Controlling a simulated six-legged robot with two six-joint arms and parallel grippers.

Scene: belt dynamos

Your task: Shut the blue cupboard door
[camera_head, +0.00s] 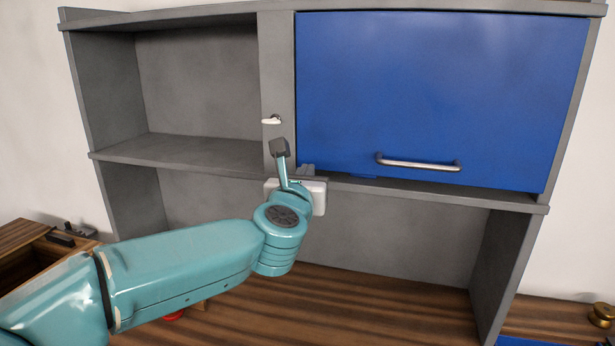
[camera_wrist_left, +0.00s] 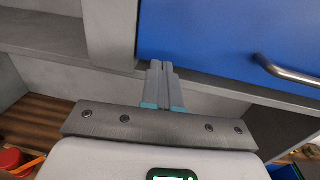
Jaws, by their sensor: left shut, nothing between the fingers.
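The blue cupboard door (camera_head: 440,90) covers the upper right opening of the grey cupboard and lies about flat with its front; I cannot tell whether a thin gap is left. Its metal bar handle (camera_head: 418,163) is near the lower edge, and it also shows in the left wrist view (camera_wrist_left: 285,72). My left gripper (camera_head: 308,169) is shut and empty, by the door's lower left corner, left of the handle. In the left wrist view its fingers (camera_wrist_left: 161,70) are together and point at that corner; contact is unclear. My right gripper is not in view.
The open grey shelf (camera_head: 195,80) is at the left of the door. A white knob or latch (camera_head: 271,121) is on the upright between them. Below is a wooden worktop (camera_head: 390,305), with a wooden box (camera_head: 25,235) at left and a brass part (camera_head: 601,315) at right.

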